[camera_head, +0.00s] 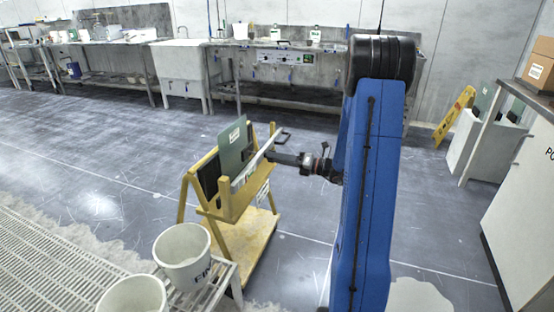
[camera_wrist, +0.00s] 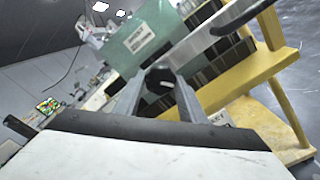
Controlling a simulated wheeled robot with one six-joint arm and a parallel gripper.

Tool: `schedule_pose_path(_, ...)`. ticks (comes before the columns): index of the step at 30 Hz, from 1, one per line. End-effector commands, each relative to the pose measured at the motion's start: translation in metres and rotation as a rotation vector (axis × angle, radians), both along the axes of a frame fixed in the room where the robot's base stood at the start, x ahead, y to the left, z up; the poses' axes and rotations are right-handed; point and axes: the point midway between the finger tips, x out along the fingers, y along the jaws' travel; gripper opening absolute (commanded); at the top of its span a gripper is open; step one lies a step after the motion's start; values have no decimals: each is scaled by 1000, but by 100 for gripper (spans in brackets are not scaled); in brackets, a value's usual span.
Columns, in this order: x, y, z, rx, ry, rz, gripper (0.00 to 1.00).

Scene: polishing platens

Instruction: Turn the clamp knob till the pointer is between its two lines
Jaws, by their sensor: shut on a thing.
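The clamp knob (camera_wrist: 160,81) is dark and round with a pale mark on its face, in the middle of the wrist view. My gripper (camera_wrist: 161,92) is shut on it, one grey finger on each side. I cannot make out the two lines or where the pointer stands against them. In the head view my gripper (camera_head: 272,156) reaches from the right to the metal clamp bar (camera_head: 253,160) on a yellow stand (camera_head: 233,203). The knob is hidden there. The bar also shows in the wrist view (camera_wrist: 191,46), running across a green plate (camera_wrist: 140,38) with a white label.
The green plate (camera_head: 233,147) stands upright in the stand with dark plates beside it. White buckets (camera_head: 183,257) stand close by at the lower left. A yellow floor sign (camera_head: 455,115) is at the right. The floor behind the stand is open, up to the benches.

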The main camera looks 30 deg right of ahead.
Motion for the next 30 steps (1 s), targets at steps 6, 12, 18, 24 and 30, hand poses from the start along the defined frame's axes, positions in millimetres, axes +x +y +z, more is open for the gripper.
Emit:
schedule_pose_path(6, 0, -1, 0, 7, 6, -3, 15)
schedule_pose_path(12, 0, -1, 0, 6, 5, -3, 15)
schedule_pose_path(18, 0, -1, 0, 6, 5, -1, 56)
schedule_pose_path(24, 0, -1, 0, 6, 5, -1, 56)
schedule_pose_path(30, -11, -10, 0, 5, 4, -3, 56)
